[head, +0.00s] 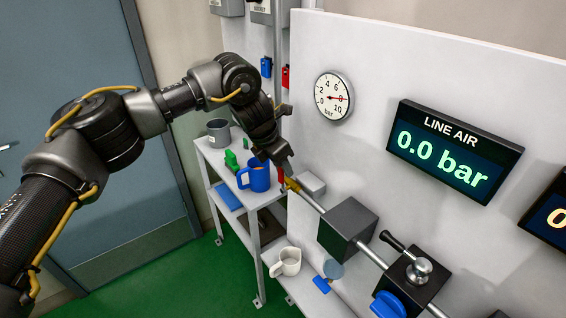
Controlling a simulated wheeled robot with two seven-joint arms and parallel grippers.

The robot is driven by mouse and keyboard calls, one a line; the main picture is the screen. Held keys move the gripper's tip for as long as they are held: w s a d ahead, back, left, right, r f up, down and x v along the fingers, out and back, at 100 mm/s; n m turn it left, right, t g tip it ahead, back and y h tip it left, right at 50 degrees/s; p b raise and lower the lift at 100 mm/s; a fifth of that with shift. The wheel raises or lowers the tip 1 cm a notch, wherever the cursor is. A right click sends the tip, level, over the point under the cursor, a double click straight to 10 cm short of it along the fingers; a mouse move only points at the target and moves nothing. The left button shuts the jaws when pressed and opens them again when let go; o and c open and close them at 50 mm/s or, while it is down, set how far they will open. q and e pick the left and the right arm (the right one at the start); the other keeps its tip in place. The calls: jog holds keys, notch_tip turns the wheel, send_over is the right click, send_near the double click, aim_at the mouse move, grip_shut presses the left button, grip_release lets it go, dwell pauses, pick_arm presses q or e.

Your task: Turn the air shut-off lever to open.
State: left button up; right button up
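The air shut-off lever looks to be the small red handle (281,180) at the upper left end of the grey pipe (311,201), near a yellow fitting (293,185). It is small and partly covered by my gripper, so its exact angle is hard to tell. My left gripper (287,166) points down right at the lever, touching it or very close. Its fingers overlap in this view, so I cannot tell whether they are open or shut. The line air display (455,153) reads 0.0 bar. My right gripper is not in view.
A round gauge (334,97) is on the white panel (430,60). A shelf at left holds a blue mug (258,177) and grey cup (218,132); a white mug (287,262) is lower.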

pick_arm(q)
jog(key=shift+d+f, duration=0.25)
jog(key=shift+f, duration=0.1)
jog(key=shift+w+d+f, duration=0.1)
jog(key=shift+f, duration=0.45)
jog(key=c, duration=0.7)
grip_shut()
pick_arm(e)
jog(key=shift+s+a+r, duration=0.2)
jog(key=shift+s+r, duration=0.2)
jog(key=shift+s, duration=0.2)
